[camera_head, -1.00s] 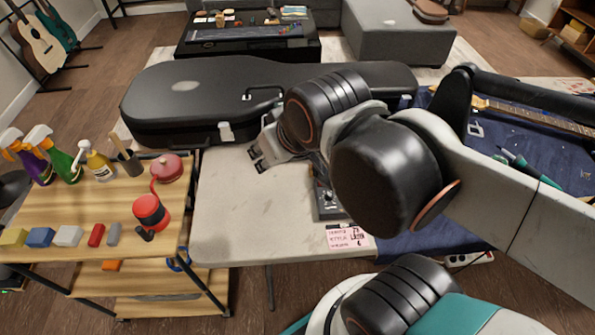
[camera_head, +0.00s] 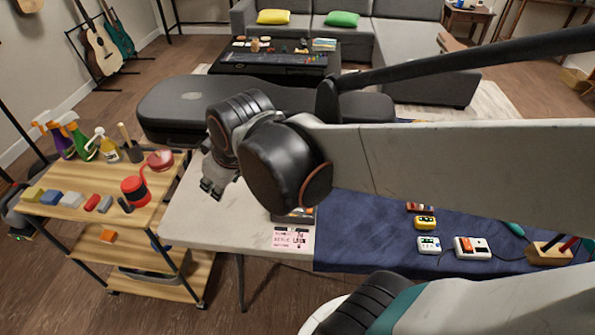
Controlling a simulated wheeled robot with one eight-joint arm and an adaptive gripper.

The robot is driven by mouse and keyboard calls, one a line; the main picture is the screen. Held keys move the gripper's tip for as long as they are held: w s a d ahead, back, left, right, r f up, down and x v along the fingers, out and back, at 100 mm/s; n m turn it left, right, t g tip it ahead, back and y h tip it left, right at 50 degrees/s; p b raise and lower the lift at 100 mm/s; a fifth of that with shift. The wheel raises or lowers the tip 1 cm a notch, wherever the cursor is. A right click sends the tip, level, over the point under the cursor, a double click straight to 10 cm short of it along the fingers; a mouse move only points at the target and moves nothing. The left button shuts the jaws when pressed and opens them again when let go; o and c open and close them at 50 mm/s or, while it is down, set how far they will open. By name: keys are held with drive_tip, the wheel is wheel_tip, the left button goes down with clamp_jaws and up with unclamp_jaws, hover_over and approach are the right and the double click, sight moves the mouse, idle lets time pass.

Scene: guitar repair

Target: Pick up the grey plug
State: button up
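No object is clearly recognisable as a plug. Two grey pieces lie on the wooden cart's top, in a row of small coloured blocks: a narrow grey piece (camera_head: 104,204) at the row's right end and a wider light grey block (camera_head: 70,200). I cannot tell whether either is the grey plug. My gripper (camera_head: 211,188) is above the left part of the pale table, to the right of the cart and apart from both pieces. Its fingers are small and point down; I cannot see whether they are apart. Nothing visible hangs from it.
The wooden cart (camera_head: 150,213) also holds spray bottles (camera_head: 82,138), a red-and-black tool (camera_head: 135,190) and a red round item (camera_head: 160,159). A black guitar case (camera_head: 180,108) lies behind the pale table (camera_head: 195,222). Small pedals (camera_head: 472,248) sit on the blue mat (camera_head: 360,240).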

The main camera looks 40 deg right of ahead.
drive_tip(key=w+d+f+n+g+p, duration=0.1)
drive_tip(key=w+d+f+n+p, duration=0.15)
drive_tip(key=w, duration=0.25)
drive_tip(key=s+d+f+m, duration=0.2)
drive_tip(key=d+f+m, duration=0.15)
drive_tip(key=d, duration=0.95)
drive_tip(key=s+d+f+m, duration=0.1)
drive_tip(key=d+f+m, duration=0.3)
drive_tip(key=d, duration=1)
drive_tip(key=shift+n+g, duration=0.4)
drive_tip(key=shift+n, duration=0.1)
drive_tip(key=b+x, duration=0.1)
drive_tip(key=x, duration=0.3)
drive_tip(key=b+x, duration=0.2)
drive_tip(key=x, duration=0.3)
drive_tip(key=b+x, duration=0.2)
drive_tip(key=x, duration=0.3)
drive_tip(key=shift+s+a+f, duration=0.15)
drive_tip(key=shift+s+f, duration=0.05)
drive_tip(key=shift+s, duration=0.05)
drive_tip(key=shift+c, duration=0.6)
clamp_jaws()
